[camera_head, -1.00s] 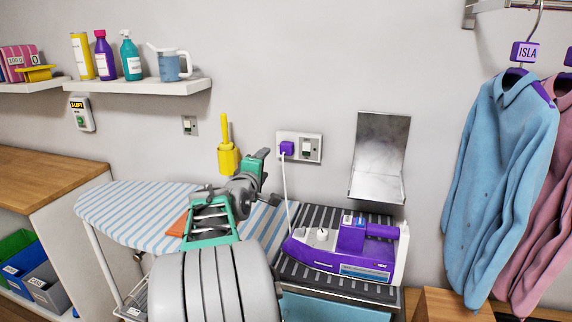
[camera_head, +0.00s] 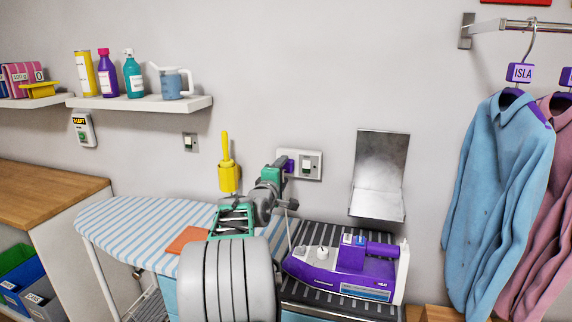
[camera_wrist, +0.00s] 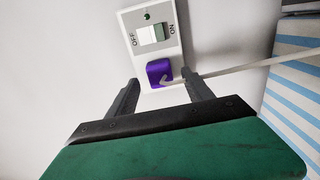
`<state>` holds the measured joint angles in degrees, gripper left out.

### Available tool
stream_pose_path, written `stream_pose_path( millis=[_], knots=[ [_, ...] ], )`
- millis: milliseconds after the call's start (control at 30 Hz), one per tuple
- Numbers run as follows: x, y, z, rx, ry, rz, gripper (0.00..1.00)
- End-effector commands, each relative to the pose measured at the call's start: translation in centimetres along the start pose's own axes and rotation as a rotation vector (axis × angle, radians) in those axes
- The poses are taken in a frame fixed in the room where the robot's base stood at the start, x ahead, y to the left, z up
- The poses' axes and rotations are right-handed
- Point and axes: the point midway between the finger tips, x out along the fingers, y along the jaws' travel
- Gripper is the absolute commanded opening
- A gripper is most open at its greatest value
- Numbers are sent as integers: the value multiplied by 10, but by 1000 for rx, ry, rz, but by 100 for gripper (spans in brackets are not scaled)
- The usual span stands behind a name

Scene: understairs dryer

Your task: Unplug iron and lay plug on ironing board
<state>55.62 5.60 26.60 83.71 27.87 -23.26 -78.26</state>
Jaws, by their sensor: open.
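The purple plug (camera_head: 290,166) sits in the wall socket plate (camera_head: 311,165), partly hidden behind my gripper in the head view. In the wrist view the plug (camera_wrist: 159,72) lies ahead of and between my open fingers (camera_wrist: 160,95), with its white cord running off to the right. The fingers do not appear to touch it. The purple iron (camera_head: 350,267) rests on a dark striped mat to the right of my gripper (camera_head: 284,172). The blue-and-white striped ironing board (camera_head: 140,218) is to the left, below the plug.
The socket switch (camera_wrist: 150,35) is beside the plug. A yellow holder (camera_head: 228,178) hangs on the wall left of my gripper. A metal wall bracket (camera_head: 379,175) is to the right. An orange cloth-like square (camera_head: 188,240) lies on the board. Much of the board's left is clear.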

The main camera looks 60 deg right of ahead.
Motion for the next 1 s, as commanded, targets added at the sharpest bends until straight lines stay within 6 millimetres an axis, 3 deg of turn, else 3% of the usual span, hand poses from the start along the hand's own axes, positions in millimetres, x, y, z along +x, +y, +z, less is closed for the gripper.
stream_pose_path(
  millis=[100, 300, 1000],
  knots=[
    [16, 1, 0, 1, -1, 0, 60],
    [30, 0, 0, 1, 0, 0, 60],
    [31, -1, 0, 1, 1, 0, 60]
  ],
)
